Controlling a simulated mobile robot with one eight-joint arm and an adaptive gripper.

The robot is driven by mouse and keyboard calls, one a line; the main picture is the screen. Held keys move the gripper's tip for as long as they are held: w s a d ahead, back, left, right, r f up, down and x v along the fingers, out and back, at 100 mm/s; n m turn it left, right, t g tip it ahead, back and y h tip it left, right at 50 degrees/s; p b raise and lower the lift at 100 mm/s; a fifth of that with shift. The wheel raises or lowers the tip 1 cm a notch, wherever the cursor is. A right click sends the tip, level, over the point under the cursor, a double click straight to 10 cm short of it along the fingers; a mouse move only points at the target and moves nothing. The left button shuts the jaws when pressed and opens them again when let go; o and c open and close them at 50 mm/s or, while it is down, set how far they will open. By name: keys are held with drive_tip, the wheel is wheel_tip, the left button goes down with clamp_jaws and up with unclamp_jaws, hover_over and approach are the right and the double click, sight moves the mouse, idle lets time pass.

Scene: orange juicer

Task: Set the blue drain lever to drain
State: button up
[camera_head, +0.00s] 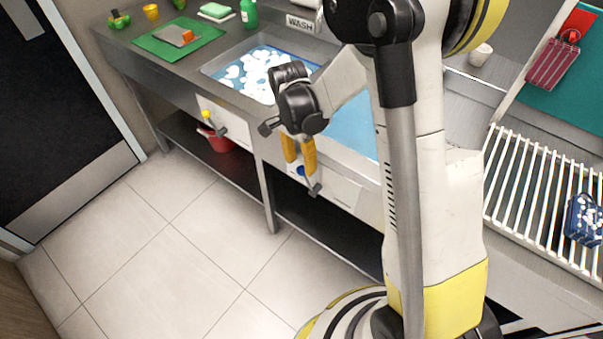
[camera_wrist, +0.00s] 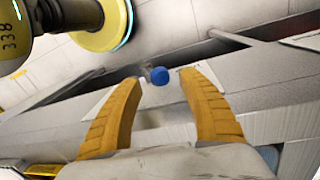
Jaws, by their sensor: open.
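The blue drain lever (camera_head: 302,171) is on the front panel below the right-hand sink, with a dark handle pointing down and to the right. In the wrist view its blue round hub (camera_wrist: 159,76) shows between and just beyond the fingertips, with a greyish piece to its left. My gripper (camera_head: 299,163) has two orange-yellow fingers pointing down at the lever in the head view. The fingers are apart and hold nothing; in the wrist view the gripper (camera_wrist: 158,77) frames the hub. I cannot tell whether a finger touches the lever.
A yellow-hubbed lever (camera_head: 207,114) is on the panel farther left, above a red bucket (camera_head: 217,141). The left sink holds white foamy dishes (camera_head: 262,70). A metal table leg (camera_head: 268,196) stands close by. The tiled floor (camera_head: 180,240) in front is clear.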

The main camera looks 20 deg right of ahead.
sight(301, 167)
drive_tip(key=f, duration=0.1)
drive_tip(key=f+b, duration=0.1)
drive_tip(key=f, duration=0.1)
drive_tip(key=shift+s+d+f, duration=0.1)
drive_tip(key=shift+s, duration=0.1)
clamp_jaws()
drive_tip(key=shift+w, duration=0.1)
